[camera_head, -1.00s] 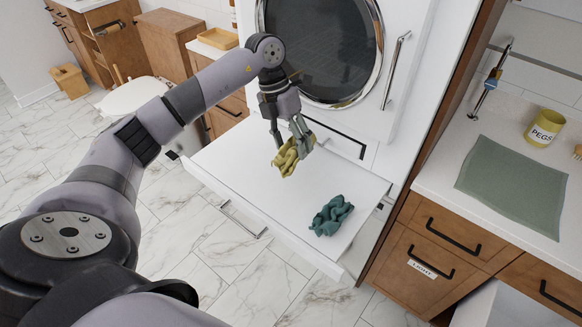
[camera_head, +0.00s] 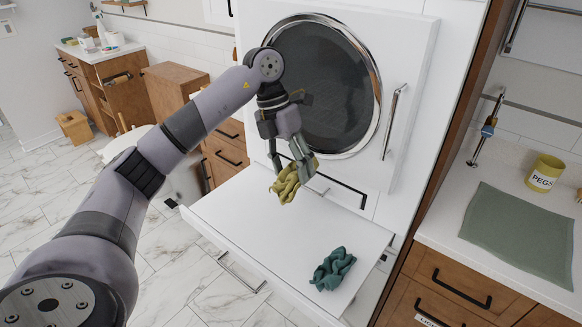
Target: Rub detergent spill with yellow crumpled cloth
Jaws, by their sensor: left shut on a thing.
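The yellow crumpled cloth (camera_head: 286,184) is held in my left gripper (camera_head: 293,170), which is shut on it. The cloth hangs over the white pull-out shelf (camera_head: 250,220) below the round-doored machine. I cannot tell whether the cloth touches the shelf or is a little above it. A teal crumpled cloth (camera_head: 333,269) lies on the shelf's right part, apart from the gripper. I cannot make out a detergent spill in this view. My right gripper is not in view.
The machine's round door (camera_head: 320,85) and vertical handle (camera_head: 395,120) stand right behind the gripper. A counter at right holds a green mat (camera_head: 520,232) and a yellow PEGS tin (camera_head: 545,172). A wooden cabinet (camera_head: 175,90) stands at left.

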